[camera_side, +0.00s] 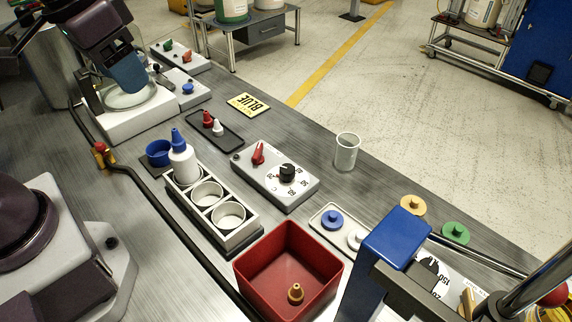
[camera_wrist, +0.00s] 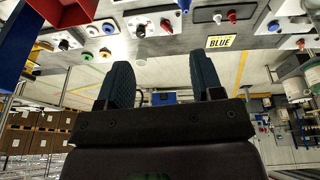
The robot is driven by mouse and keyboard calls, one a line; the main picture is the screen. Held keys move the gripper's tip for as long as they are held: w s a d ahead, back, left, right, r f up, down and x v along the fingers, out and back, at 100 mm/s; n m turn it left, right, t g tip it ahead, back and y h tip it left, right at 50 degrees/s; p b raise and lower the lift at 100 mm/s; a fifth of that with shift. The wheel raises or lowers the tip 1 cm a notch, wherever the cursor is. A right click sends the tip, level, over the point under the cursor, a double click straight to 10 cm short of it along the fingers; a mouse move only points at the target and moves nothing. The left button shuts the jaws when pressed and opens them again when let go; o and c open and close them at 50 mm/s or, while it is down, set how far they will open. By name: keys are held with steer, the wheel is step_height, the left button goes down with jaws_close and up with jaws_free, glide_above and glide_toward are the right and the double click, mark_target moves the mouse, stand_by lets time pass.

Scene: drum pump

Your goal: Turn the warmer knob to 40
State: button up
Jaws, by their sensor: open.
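A white box (camera_side: 262,186) near the middle of the table carries a black knob (camera_side: 287,172) on a numbered dial and a red lever (camera_side: 258,154). The black knob also shows in the wrist view (camera_wrist: 140,30). A second black dial knob (camera_side: 430,267), its scale including 150, is partly hidden by a blue post at lower right. No label shows which is the warmer; the middle dial's pointer setting is too small to read. My gripper (camera_wrist: 162,82) is open and empty. In the side view its blue fingers (camera_side: 128,73) are at upper left, above a white machine, well away from both knobs.
A rack (camera_side: 240,236) with white cups and a blue-capped bottle (camera_side: 182,160) stands left of the box. A clear beaker (camera_side: 346,152) stands to its right. A red bin (camera_side: 318,238) and blue post (camera_side: 382,262) are nearer. A BLUE sign (camera_side: 248,105) lies behind.

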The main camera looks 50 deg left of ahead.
steer(key=w+d+f+n+g+h, duration=0.1)
steer(key=w+d+f+n+g, duration=0.1)
steer(key=w+f+n, duration=0.4)
steer(key=n+h, duration=0.3)
steer(key=n, duration=1.1)
glide_toward(287, 168)
steer(key=x, duration=0.9)
steer(key=shift+d+f, duration=0.1)
steer(key=shift+f, duration=0.1)
steer(key=c, duration=0.9)
